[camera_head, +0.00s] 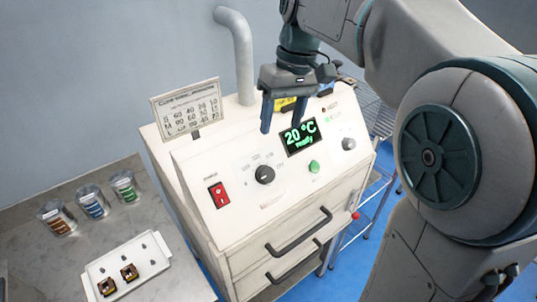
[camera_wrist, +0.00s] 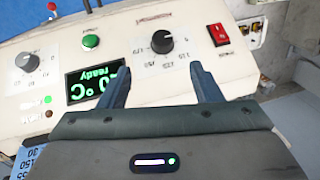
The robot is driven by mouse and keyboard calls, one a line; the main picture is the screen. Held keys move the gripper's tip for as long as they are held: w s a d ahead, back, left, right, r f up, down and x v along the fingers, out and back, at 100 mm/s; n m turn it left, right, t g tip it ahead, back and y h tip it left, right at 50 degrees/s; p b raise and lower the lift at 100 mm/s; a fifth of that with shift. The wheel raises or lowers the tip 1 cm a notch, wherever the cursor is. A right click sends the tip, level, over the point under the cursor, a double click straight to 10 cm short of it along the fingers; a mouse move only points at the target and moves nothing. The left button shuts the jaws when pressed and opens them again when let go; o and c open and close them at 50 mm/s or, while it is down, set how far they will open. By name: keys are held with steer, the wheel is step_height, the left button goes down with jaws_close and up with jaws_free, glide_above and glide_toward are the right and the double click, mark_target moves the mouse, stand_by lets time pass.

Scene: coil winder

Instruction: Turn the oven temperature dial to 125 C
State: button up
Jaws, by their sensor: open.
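The oven's front panel (camera_head: 235,195) carries a black dial (camera_head: 264,174) with a ring of printed numbers. The same dial shows upside down in the wrist view (camera_wrist: 162,42), with its numbers partly legible. The green display (camera_head: 300,136) reads 20 °C and "ready"; in the wrist view the display (camera_wrist: 97,85) is partly covered by a finger. My gripper (camera_head: 281,118) is open and empty above the upper part of the panel, apart from the dial. In the wrist view its fingertips (camera_wrist: 160,72) are spread on either side below the dial.
A red switch (camera_head: 219,194), green button (camera_head: 314,167) and second knob (camera_head: 348,144) are on the panel. A table card (camera_head: 187,107) stands behind it. Drawer handles (camera_head: 298,232) stick out below. Jars (camera_head: 92,202) and a white tray (camera_head: 128,266) stand at left.

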mark_target(268, 172)
steer(key=a+f, duration=0.1)
steer(key=f, duration=0.7)
steer(key=s+a+f, duration=0.1)
steer(key=f, duration=0.4)
steer(key=shift+a, duration=0.35)
steer(key=c, duration=1)
